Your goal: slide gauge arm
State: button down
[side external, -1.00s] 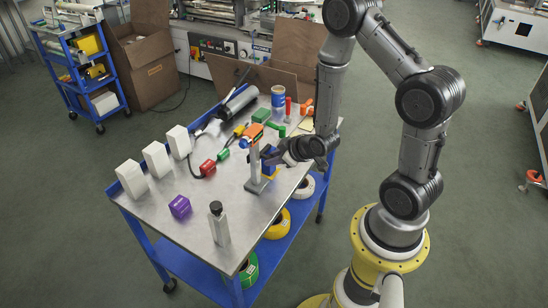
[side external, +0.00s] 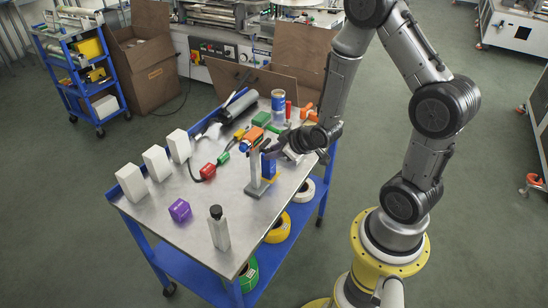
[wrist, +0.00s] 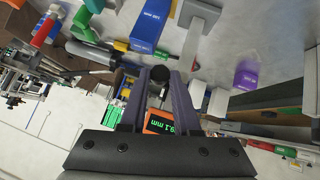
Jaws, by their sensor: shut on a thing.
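The gauge (side external: 254,163) is a grey stand with a flat base, an upright post and an orange head (side external: 250,135) on top. In the wrist view the orange readout (wrist: 160,122) shows green digits ending in "9.1 mm". My gripper (side external: 268,151) is beside the head, at the right of the post. In the wrist view its fingers (wrist: 158,80) are closed in around a round black tip (wrist: 160,74). The exact contact on the gauge arm is hidden by the fingers. A blue box (side external: 269,168) stands close to the post, below my gripper; it also shows in the wrist view (wrist: 150,25).
White blocks (side external: 157,162) line the left edge of the table. A purple cube (side external: 180,210) and a black-capped bottle (side external: 218,228) stand in front. A blue can (side external: 278,106) stands at the back.

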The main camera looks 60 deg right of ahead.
jog(key=c, duration=0.6)
grip_release()
jog(key=shift+v, duration=6.9)
